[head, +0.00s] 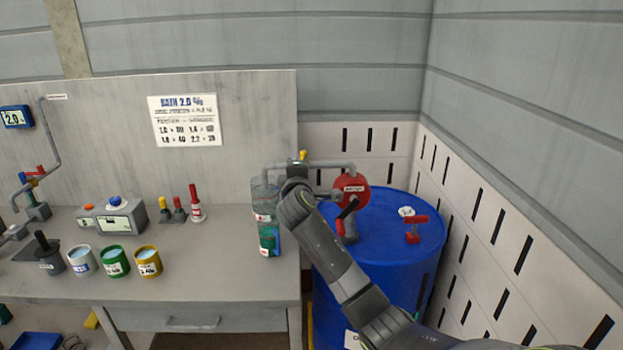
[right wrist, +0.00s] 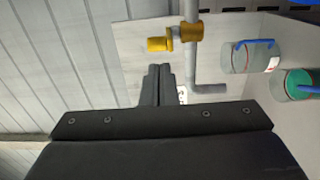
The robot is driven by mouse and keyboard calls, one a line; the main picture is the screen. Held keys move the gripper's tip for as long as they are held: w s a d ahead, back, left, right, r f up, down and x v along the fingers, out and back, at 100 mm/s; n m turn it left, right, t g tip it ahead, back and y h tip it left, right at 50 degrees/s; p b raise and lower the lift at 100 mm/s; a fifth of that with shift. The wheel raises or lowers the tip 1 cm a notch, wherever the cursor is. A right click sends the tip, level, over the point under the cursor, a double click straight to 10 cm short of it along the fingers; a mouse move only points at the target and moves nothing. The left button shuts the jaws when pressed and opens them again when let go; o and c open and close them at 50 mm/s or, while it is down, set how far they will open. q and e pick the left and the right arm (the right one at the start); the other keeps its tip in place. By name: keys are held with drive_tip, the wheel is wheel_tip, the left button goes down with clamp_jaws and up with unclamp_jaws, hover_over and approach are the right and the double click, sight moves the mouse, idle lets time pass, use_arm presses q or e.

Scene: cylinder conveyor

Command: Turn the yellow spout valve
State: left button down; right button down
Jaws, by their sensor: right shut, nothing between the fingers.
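The yellow spout valve (right wrist: 190,31) sits on a grey pipe in the right wrist view, with its yellow knob (right wrist: 158,44) sticking out to the left. In the head view only a small yellow top (head: 303,155) of it shows above my right arm's end. My right gripper (right wrist: 158,68) is shut and empty, its fingertips just below the knob in the wrist view. I cannot tell whether they touch it. In the head view my right gripper (head: 297,170) is small and dark by the pipe. My left gripper is not in view.
A blue drum (head: 385,225) with a red pump wheel (head: 352,190) stands right of the bench. A clear container (head: 262,200) stands at the bench's right end, close to my arm. Cups, including a green cup (head: 115,262), stand left. The bench middle is clear.

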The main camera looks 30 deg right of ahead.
drive_tip(key=shift+s+r+b, duration=0.1)
drive_tip(key=shift+s+b, duration=0.5)
drive_tip(key=shift+s, duration=1.9)
drive_tip(key=shift+d, duration=0.1)
drive_tip(key=s+f+m+g+y+b, duration=0.1)
drive_tip(key=s+f+g+y, duration=0.2)
drive_tip(key=f, duration=1.7)
drive_tip(key=s+f+m+g+y, duration=0.2)
drive_tip(key=s+f, duration=0.3)
drive_tip(key=f, duration=1.4)
drive_tip(key=s+a+f+m+g+y, duration=0.1)
drive_tip(key=s+a+f+g, duration=0.1)
drive_tip(key=s+f, duration=0.7)
drive_tip(key=s+a+f+m+g+y, duration=0.1)
drive_tip(key=s+f+m+g, duration=0.1)
drive_tip(key=s+f, duration=0.7)
drive_tip(key=s+a+f+m+g, duration=0.1)
drive_tip(key=s+a+f+m, duration=0.1)
drive_tip(key=s+f, duration=0.4)
drive_tip(key=s+a+f+m+g+y+b, duration=0.1)
drive_tip(key=s+a+f, duration=0.3)
drive_tip(key=s, duration=1.2)
drive_tip(key=s+a+f+m+g, duration=0.2)
drive_tip(key=s+f, duration=0.5)
drive_tip(key=s, duration=0.4)
drive_tip(key=shift+s+a+f+m+g+y, duration=0.2)
drive_tip(key=shift+a+f+m+g+y, duration=0.15)
drive_tip(key=shift+a+m, duration=0.25)
